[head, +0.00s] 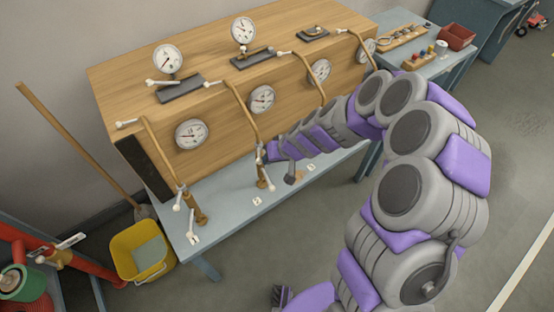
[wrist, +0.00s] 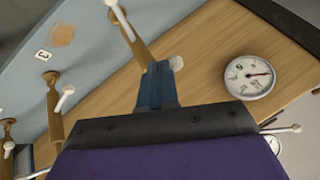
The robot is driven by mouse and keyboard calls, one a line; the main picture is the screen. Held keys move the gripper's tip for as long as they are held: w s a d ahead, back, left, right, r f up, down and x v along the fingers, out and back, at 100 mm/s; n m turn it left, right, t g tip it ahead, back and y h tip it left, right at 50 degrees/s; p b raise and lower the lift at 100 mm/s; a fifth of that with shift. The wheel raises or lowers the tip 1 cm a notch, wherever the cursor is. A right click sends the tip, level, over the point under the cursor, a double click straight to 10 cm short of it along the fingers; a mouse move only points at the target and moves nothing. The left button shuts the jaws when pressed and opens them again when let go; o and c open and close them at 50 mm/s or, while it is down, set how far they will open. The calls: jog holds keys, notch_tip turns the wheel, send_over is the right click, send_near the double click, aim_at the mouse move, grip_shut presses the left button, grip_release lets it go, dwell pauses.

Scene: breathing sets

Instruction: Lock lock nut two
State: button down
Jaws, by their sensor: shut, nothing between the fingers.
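Station two's brass fitting (head: 263,175), with white-tipped levers, stands on the pale blue bench ledge near the label 2 (head: 257,201). Its curved brass pipe (head: 240,105) runs up the wooden cabinet. In the wrist view, a brass post (wrist: 136,46) with a white lever (wrist: 120,18) appears to be this fitting. My gripper (wrist: 156,68) has its dark blue fingers together, empty, overlapping one end of this post. A white knob (wrist: 177,63) shows beside the fingertips. In the head view my gripper (head: 264,154) is beside the upper fitting. Contact and the nut itself cannot be made out.
The wooden cabinet (head: 125,85) carries several gauges and neighbouring brass pipes. Station one's fitting (head: 198,215) stands to the left. In the wrist view, label 3 (wrist: 43,55) lies near another post (wrist: 53,105). A yellow bucket (head: 128,238) stands on the floor.

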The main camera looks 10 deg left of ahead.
jog(key=shift+s+a, duration=0.2)
jog(key=shift+s, duration=0.05)
jog(key=shift+a, duration=0.1)
dwell(0.5)
